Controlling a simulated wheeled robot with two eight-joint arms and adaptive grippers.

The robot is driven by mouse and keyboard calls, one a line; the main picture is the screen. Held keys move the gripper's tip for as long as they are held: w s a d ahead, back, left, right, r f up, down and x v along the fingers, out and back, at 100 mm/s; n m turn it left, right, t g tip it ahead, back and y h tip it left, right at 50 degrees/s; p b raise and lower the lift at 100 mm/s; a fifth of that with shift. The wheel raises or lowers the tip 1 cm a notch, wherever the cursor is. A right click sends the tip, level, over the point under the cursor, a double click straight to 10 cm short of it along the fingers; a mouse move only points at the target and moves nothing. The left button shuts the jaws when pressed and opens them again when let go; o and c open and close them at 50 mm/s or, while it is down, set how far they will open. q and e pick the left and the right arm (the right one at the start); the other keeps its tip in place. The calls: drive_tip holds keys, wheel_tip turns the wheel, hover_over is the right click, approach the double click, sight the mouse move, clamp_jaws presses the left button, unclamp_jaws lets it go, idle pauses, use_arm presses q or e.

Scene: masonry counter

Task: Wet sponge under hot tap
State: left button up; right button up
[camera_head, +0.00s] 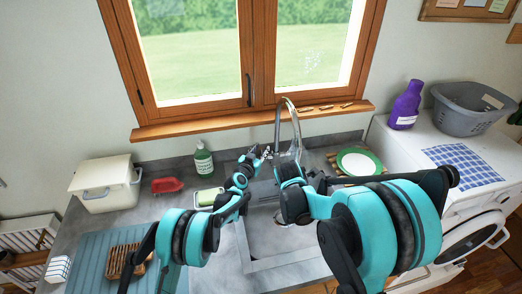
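The chrome tap (288,122) arches up in front of the window, at the back of the grey sink (256,264). My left gripper (266,153) is at the tap's base, close to its left side. It is too small to tell whether its fingers touch a handle or are shut. My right arm reaches over the sink below the spout. Its gripper (284,218) is mostly hidden behind the arm, so its fingers and anything held cannot be made out. A pale, green-edged item (208,196), perhaps a sponge or its dish, lies on the counter left of the sink. Water is not discernible.
A green soap bottle (203,160), red brush-like item (166,185) and cream bin (106,184) stand left. A green-rimmed plate (359,162) sits in a rack right of the sink. A purple bottle (405,105) and grey basket (461,108) stand on the washing machine (424,140).

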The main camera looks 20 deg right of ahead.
use_arm(q)
drive_tip(key=v, duration=1.1)
drive_tip(key=shift+s, duration=0.2)
drive_tip(key=shift+a, duration=0.1)
drive_tip(key=shift+t+h, duration=0.5)
drive_tip(key=shift+t, duration=0.2)
drive_tip(key=x, duration=0.4)
drive_tip(key=f+x, duration=0.1)
drive_tip(key=x, duration=0.6)
drive_tip(key=shift+w+d+f, duration=0.2)
drive_tip(key=shift+w+f, duration=0.15)
drive_tip(key=shift+f, duration=0.05)
clamp_jaws()
